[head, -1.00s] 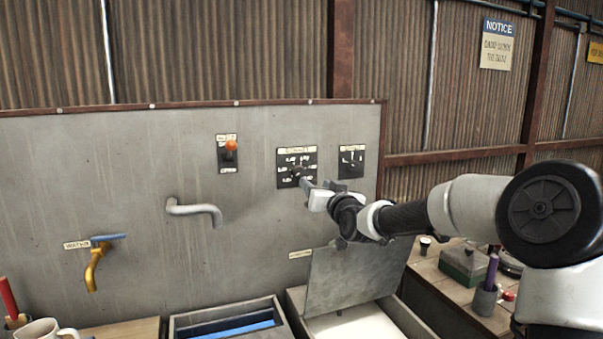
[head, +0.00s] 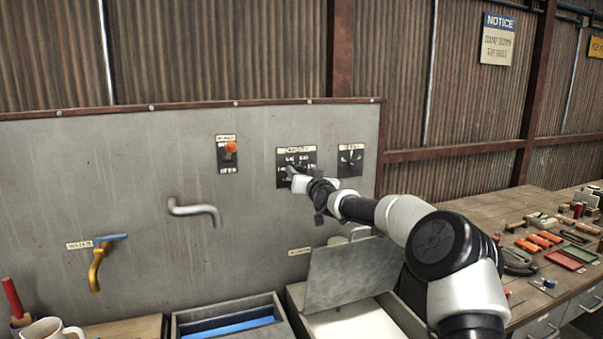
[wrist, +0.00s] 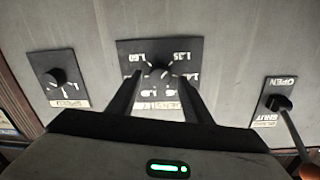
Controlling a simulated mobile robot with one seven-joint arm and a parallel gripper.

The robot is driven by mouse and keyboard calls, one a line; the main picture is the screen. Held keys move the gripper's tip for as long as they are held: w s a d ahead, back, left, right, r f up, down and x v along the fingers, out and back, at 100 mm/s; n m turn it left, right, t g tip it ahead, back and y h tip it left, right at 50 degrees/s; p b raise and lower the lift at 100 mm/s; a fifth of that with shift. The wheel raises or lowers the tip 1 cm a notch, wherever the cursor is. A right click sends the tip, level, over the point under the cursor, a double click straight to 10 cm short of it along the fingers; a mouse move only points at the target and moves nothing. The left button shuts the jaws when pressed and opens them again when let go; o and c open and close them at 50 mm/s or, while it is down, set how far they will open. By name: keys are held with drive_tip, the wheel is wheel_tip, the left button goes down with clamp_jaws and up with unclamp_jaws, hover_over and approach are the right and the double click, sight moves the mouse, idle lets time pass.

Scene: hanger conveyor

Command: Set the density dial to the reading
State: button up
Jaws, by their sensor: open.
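The density dial is a round dark knob (wrist: 158,70) on a black plate (head: 309,157) with white numbers, fixed to the grey panel. The wrist view shows the plate upside down, with 1.60 and 1.35 legible. I cannot tell clearly which mark the knob points to. My gripper (head: 291,173) is at the dial in the head view and covers its lower part. In the wrist view its two fingers (wrist: 159,82) are open, one on each side of the knob. I cannot tell whether they touch it. I cannot make out a gauge reading.
A smaller dial (head: 350,160) sits just right of the density dial. An orange-knobbed OPEN/SHUT lever (head: 230,148) is to its left. A grey pipe (head: 195,209) and a brass tap (head: 96,266) stick out lower left. A raised lid (head: 350,272) stands below my arm.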

drive_tip(key=c, duration=1.1)
drive_tip(key=shift+o, duration=0.2)
drive_tip(key=shift+f+m+b, duration=0.15)
drive_tip(key=shift+m+b, duration=0.75)
drive_tip(key=shift+b, duration=0.25)
drive_tip(key=shift+d+m+b, duration=0.1)
drive_tip(key=shift+m+b, duration=0.95)
drive_tip(key=shift+m, duration=0.15)
drive_tip(key=m+b, duration=0.2)
drive_tip(key=m, duration=0.3)
drive_tip(key=shift+d+m+g, duration=0.1)
drive_tip(key=shift+m+g, duration=0.2)
drive_tip(key=shift+m, duration=0.1)
